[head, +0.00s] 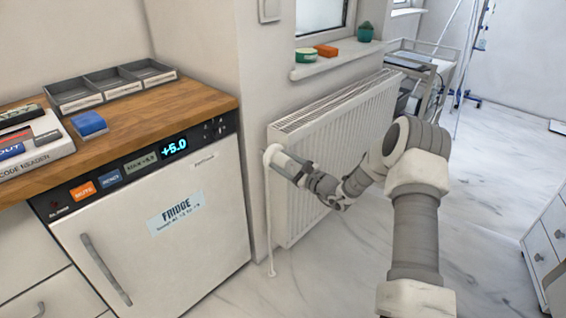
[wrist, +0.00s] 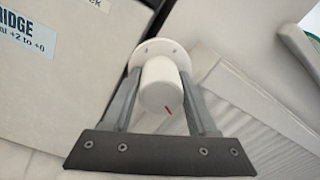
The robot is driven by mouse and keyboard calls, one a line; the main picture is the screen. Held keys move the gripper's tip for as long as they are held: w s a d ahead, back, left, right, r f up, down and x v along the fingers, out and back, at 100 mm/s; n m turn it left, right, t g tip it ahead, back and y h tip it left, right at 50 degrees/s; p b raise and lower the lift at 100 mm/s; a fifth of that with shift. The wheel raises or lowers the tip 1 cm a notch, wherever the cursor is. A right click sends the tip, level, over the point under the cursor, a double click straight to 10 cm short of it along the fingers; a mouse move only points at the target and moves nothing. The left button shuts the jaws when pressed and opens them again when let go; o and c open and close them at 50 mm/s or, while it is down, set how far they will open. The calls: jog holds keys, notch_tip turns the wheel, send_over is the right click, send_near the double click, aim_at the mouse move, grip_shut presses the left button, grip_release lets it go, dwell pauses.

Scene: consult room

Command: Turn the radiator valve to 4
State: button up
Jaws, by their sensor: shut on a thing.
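The white radiator (head: 335,140) hangs on the wall below the window sill, right of the fridge. Its valve (wrist: 163,88) is a white round knob with a short red mark on its front face, in front of a pale round collar (wrist: 158,50). No numbers on the knob can be read. My gripper (wrist: 163,98) has its two grey fingers on either side of the knob and is shut on it. In the head view my gripper (head: 291,167) reaches the radiator's near left end, where it hides most of the valve.
The fridge (head: 150,220) with a lit +5.0 display stands close left of the valve. A white pipe (head: 269,215) runs down beside the radiator. The sill (head: 340,58) holds a few small items. The floor (head: 330,275) in front is clear.

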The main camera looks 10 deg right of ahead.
jog(key=shift+c, duration=0.8)
jog(key=shift+m+p, duration=0.3)
jog(key=m+p, duration=0.2)
jog(key=m, duration=0.1)
jog(key=shift+d+r+m+p, duration=0.1)
jog(key=shift+r+m+p, duration=0.05)
jog(key=shift+m+p, duration=0.25)
jog(key=m+p, duration=0.2)
jog(key=m, duration=0.1)
jog(key=shift+m, duration=0.3)
jog(key=m+p, duration=0.2)
jog(key=m, duration=0.1)
jog(key=shift+m+g, duration=0.3)
jog(key=m+p, duration=0.2)
jog(key=m, duration=0.3)
jog(key=shift+f, duration=0.2)
jog(key=m+p, duration=0.1)
jog(key=m, duration=0.5)
jog(key=shift+f+y, duration=0.1)
jog(key=shift+y, duration=0.2)
jog(key=shift+m, duration=0.4)
